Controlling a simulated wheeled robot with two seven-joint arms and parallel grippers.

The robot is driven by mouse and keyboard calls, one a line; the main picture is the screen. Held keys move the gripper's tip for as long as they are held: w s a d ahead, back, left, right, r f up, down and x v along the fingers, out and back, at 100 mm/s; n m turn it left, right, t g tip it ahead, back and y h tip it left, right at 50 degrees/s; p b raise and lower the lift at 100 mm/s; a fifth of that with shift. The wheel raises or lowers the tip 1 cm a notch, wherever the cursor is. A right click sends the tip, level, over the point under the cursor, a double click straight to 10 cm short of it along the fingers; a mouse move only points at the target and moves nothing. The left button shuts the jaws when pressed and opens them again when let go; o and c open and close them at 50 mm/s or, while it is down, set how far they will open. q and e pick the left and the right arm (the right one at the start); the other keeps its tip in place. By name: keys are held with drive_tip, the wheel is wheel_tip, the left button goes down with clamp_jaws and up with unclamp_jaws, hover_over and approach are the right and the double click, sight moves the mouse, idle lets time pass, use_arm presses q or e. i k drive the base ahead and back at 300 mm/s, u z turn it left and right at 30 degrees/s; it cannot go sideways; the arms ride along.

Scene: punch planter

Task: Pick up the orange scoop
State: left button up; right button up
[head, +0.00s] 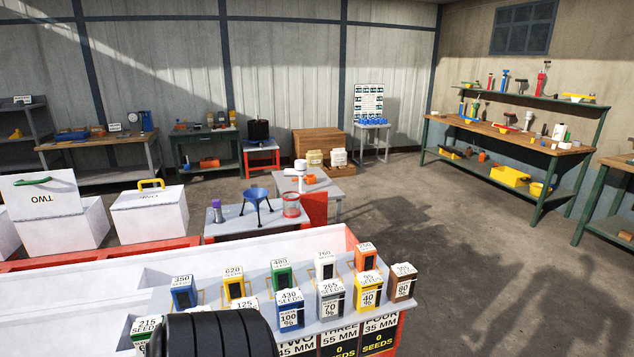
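A small orange object (310,179) lies on the grey table in the middle distance, just right of a white bottle (301,172). It may be the orange scoop, but it is too small to make out its shape. A larger orange item (210,162) sits on the lower shelf of the green bench at the back.
Close in front, a grey counter holds several coloured seed boxes (330,299) beside a white, red-edged trough (80,300). A blue funnel stand (257,195) and a clear red-rimmed jar (291,205) stand beyond. Open floor (470,250) lies to the right.

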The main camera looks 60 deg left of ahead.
sight(310, 180)
drive_tip(key=i, duration=2.9)
drive_tip(key=u, duration=1.85)
drive_tip(key=i, duration=4.1)
drive_tip(key=u, duration=3.35)
